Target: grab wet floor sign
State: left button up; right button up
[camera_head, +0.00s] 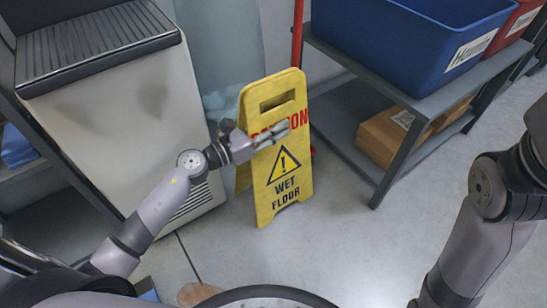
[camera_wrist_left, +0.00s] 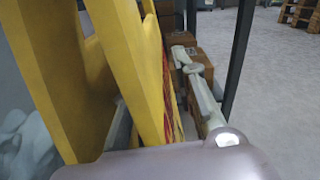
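The yellow wet floor sign (camera_head: 290,185) stands upright on the floor in the middle of the head view, with red and black lettering. My left gripper (camera_head: 272,135) is at its left side, with a finger across the front of the front panel, covering part of the red word. In the left wrist view, the sign's two panels (camera_wrist_left: 135,65) rise close up, and a grey finger (camera_wrist_left: 203,95) lies along the printed face with a gap between them. The other finger is mostly hidden by the panel. My right gripper is out of view; only its arm shows at the right.
A shelf on the right holds a blue bin (camera_head: 400,40), a red bin (camera_head: 520,22) and a cardboard box (camera_head: 385,135). A red pole (camera_head: 297,35) stands behind the sign.

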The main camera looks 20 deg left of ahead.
pick_arm(q)
grip_shut()
dwell(0.6)
jog(key=shift+r, duration=0.15)
